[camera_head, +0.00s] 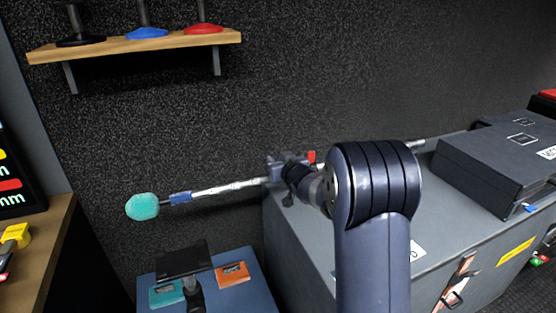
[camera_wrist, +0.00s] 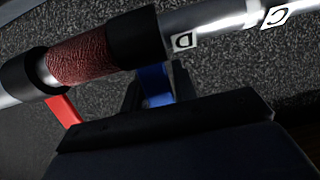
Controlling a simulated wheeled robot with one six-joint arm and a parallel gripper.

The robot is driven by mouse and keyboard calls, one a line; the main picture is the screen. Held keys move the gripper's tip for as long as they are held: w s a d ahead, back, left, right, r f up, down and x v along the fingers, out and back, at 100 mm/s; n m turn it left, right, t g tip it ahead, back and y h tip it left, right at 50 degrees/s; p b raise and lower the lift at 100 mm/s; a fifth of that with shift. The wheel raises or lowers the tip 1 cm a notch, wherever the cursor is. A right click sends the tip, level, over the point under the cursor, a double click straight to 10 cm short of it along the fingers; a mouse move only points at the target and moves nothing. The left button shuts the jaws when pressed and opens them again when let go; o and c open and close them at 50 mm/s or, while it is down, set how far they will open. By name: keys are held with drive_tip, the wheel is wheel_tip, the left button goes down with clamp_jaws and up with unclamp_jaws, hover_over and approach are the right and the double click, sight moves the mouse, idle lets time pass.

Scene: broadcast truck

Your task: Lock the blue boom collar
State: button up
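A boom pole (camera_head: 225,188) runs across the head view, with a teal foam head (camera_head: 143,207) at its left end and a blue band (camera_head: 181,197) just right of it. In the wrist view, the pole has a dark red grip (camera_wrist: 80,60) between black collars. A blue lever (camera_wrist: 154,80) hangs below the right black collar (camera_wrist: 137,39); a red lever (camera_wrist: 63,110) hangs at the left one. My gripper (camera_head: 278,172) is at the pole, near a red tab (camera_head: 311,157). Its fingers are not clearly seen; a dark shape fills the lower wrist view.
A grey case (camera_head: 385,255) stands below the pole at right, with a smaller dark case (camera_head: 495,160) on top. A blue-topped stand (camera_head: 235,299) holds teal and orange items. A wooden shelf (camera_head: 135,45) is on the wall at upper left.

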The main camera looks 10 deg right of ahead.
drive_tip(key=o, duration=0.3)
drive_tip(key=v, duration=1)
drive_tip(key=shift+s+d+r, duration=0.1)
drive_tip(key=shift+s+r, duration=0.05)
drive_tip(key=shift+s, duration=0.2)
drive_tip(key=b+x, duration=0.1)
drive_tip(key=x, duration=0.9)
drive_tip(key=shift+w, duration=0.3)
drive_tip(key=shift+p, duration=0.6)
